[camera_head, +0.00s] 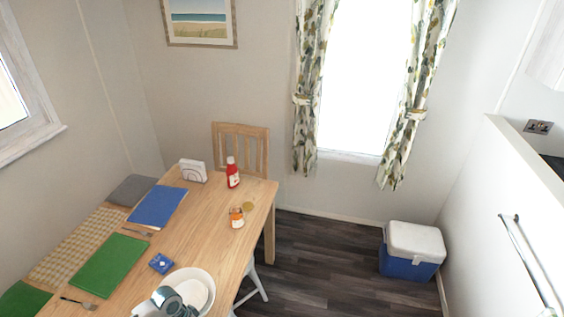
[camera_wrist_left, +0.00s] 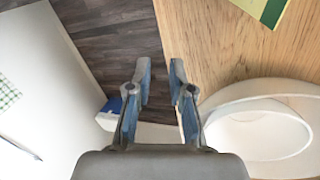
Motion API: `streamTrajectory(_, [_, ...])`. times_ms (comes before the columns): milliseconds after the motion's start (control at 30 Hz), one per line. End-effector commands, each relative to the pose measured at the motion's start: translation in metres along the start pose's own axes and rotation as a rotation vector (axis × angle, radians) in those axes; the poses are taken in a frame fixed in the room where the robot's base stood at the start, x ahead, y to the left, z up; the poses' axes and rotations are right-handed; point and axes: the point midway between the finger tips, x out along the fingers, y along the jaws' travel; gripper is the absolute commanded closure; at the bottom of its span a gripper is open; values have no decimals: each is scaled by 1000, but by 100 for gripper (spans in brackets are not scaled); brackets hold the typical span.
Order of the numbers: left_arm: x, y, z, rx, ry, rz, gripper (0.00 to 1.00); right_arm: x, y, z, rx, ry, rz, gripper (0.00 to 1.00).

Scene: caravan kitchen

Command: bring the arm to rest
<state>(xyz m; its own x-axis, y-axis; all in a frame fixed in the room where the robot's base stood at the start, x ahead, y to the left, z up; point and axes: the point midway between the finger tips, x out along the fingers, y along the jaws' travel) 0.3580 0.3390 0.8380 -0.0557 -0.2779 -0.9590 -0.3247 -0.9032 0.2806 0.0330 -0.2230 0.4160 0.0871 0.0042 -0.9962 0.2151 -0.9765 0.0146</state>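My left gripper (camera_wrist_left: 162,72) is open and empty in the left wrist view, with a gap between its two blue-grey fingers. In the head view, grey parts of my arm and gripper (camera_head: 170,298) show at the bottom edge, overlapping the white bowl (camera_head: 206,279); the fingertips are not clear there. In the left wrist view the bowl (camera_wrist_left: 222,98) lies to the right of the fingers, apart from them. My right gripper is in neither view.
The wooden table (camera_head: 190,232) holds green and blue mats, forks, a blue box (camera_head: 161,263), a red bottle (camera_head: 232,173), an orange-labelled jar (camera_head: 236,218) and a napkin holder (camera_head: 193,170). A chair stands behind. A cooler (camera_head: 411,250) sits on the floor; floor between is clear.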

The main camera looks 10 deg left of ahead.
Motion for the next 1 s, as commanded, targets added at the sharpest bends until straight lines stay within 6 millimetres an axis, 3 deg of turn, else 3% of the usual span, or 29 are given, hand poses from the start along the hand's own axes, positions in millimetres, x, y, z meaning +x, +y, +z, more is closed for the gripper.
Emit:
streamTrajectory(33, [17, 22, 2, 40, 7, 7, 79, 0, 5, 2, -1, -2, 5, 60])
streamTrajectory(200, [65, 88, 15, 149, 80, -19, 79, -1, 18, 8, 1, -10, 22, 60])
streamTrajectory(367, [78, 127, 28, 147, 181, -80, 79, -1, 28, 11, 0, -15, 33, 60])
streamTrajectory(600, [68, 144, 52, 38, 262, -186, 79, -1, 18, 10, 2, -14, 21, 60])
streamTrajectory(867, [47, 148, 85, -124, 280, -316, 79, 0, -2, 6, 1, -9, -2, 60])
streamTrajectory(1000, [77, 137, 80, -127, 263, -328, 79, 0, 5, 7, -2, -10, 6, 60])
